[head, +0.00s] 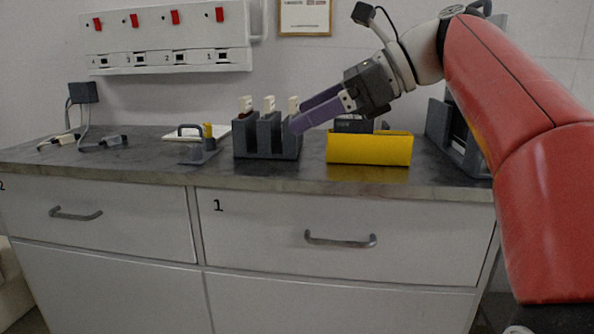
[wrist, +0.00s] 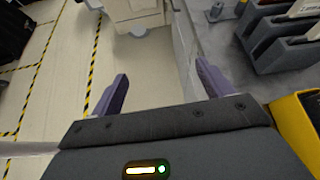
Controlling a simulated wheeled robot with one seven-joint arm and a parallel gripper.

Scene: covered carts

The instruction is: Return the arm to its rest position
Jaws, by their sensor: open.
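My gripper (head: 296,112) has purple fingers and is raised above the counter on my red arm, reaching left from the right side of the head view. Its fingers overlap the right end of a dark slotted rack (head: 267,139) in that view. In the wrist view my gripper (wrist: 160,92) shows its two fingers wide apart with nothing between them. Below the fingers there are the floor and the counter's front edge. The rack (wrist: 285,50) stands to the right of the fingers in the wrist view.
A yellow bin (head: 369,149) stands on the counter right of the rack. A dark holder (head: 455,135) is at the right end. Drawers (head: 340,215) are shut below. The floor (wrist: 50,70) has yellow-black striped lines.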

